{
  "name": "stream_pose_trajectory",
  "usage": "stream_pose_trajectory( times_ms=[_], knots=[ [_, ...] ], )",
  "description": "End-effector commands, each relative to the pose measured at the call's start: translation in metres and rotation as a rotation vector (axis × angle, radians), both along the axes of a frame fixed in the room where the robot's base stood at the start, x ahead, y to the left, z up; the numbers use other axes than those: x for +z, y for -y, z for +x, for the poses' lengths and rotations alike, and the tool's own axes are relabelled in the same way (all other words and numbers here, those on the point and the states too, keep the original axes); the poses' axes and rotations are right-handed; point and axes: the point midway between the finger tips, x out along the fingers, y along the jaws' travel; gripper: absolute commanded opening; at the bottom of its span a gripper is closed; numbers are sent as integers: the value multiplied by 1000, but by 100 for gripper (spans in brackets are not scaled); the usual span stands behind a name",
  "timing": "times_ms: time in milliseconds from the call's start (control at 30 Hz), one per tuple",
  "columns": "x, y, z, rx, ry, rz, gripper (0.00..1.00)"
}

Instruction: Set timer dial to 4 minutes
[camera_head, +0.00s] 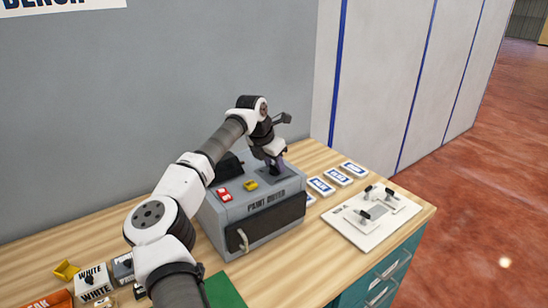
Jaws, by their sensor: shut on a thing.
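My gripper (277,170) points down at a dark panel (266,180) on the right of the machine's top. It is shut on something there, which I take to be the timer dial. The fingers hide the dial, so its pointer and any minute marks cannot be read. A red switch (224,196) and a yellow button (250,184) sit on the top, left of my gripper.
A white board (365,232) with several dark-handled items lies at the right of the bench (290,268). Several blue-and-white cards (338,175) lie beside the machine. Boxes marked "WHITE" (95,286), a yellow piece (66,270) and a green mat (224,291) are at the front left.

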Motion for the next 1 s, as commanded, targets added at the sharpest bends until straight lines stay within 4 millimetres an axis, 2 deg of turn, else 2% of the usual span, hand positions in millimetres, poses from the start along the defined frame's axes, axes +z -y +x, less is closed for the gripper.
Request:
stream_pose_trajectory(
  times_ms=[400,900,933,1000],
  knots=[
    [3,0,2,-180,3,-1,15],
    [2,0,2,-201,4,-1,15],
    [2,-1,2,-201,4,0,39],
    [2,-1,2,-201,4,0,49]
  ],
)
